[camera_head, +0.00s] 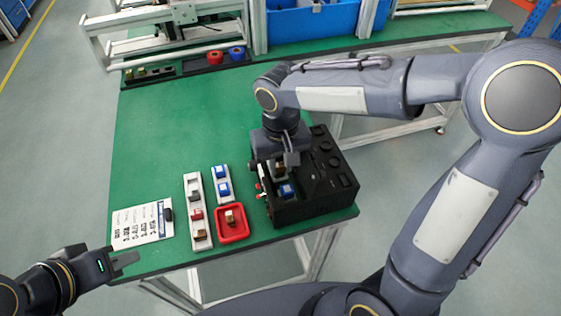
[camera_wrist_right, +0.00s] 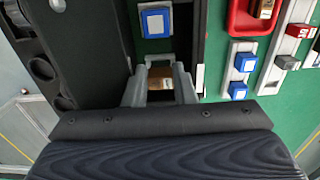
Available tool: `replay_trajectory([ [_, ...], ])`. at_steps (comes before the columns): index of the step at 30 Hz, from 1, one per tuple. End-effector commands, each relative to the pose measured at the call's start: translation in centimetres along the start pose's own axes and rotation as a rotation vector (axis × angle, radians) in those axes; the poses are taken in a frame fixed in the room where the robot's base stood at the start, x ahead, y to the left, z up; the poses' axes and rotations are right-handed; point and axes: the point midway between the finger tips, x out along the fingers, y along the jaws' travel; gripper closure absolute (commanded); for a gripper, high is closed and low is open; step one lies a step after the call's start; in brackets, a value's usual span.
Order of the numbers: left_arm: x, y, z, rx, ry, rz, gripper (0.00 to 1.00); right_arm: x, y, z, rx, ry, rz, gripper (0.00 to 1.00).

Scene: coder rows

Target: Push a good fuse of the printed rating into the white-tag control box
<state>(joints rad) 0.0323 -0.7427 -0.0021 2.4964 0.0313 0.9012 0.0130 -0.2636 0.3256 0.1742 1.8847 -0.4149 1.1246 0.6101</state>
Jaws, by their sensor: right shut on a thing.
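The black control box (camera_head: 318,205) stands at the table's right front edge; a blue fuse (camera_head: 287,190) sits in its open bay, also in the right wrist view (camera_wrist_right: 156,22). A white strip (camera_wrist_right: 199,78) shows at the bay's edge there. My right gripper (camera_head: 290,158) is over the bay, shut on a brown fuse (camera_wrist_right: 161,77) with a pale side, behind the blue one. Whether this fuse is fully seated I cannot tell. My left gripper (camera_head: 124,258) is at the table's front left corner, apart from everything; its jaw gap is not clear.
A white rail (camera_head: 186,180) holds grey, red and brown fuses. A shorter rail (camera_head: 213,172) holds two blue fuses. A red tray (camera_head: 232,236) holds a brown fuse. A printed card (camera_head: 128,215) with a small dark item lies left.

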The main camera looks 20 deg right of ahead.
Motion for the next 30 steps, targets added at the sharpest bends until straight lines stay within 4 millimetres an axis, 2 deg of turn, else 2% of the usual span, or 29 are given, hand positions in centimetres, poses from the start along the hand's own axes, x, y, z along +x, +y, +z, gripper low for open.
replay_trajectory([
  [5, 0.1, 0.0, 0.0, 0.0, 0.0, 0.0, 0.78, 0.1, 0.0, 0.0, 0.0, 0.0, 0.0, 1.0],
  [6, 0.1, 0.0, 0.0, 0.0, 0.0, 0.0, 0.78, 0.1, 0.0, 0.0, 0.0, 0.0, 0.0, 0.73],
  [12, 0.0, 0.0, 0.0, 0.0, 0.0, 0.0, 0.78, 0.1, 0.0, 0.0, 0.0, -0.001, 0.0, 0.51],
  [17, 0.0, 0.0, 0.0, 0.0, 0.0, 0.0, 0.78, 0.0, 0.0, 0.0, 0.0, -0.001, 0.001, 0.51],
  [20, 0.0, 0.0, 0.0, 0.0, 0.0, 0.0, 0.78, -0.8, 0.0, 0.0, 0.001, 0.001, 0.001, 0.51],
  [30, -0.3, 0.1, -0.2, 0.0, 0.0, 0.0, 0.78, -6.5, -0.2, -0.1, -0.001, 0.007, -0.003, 0.51],
])
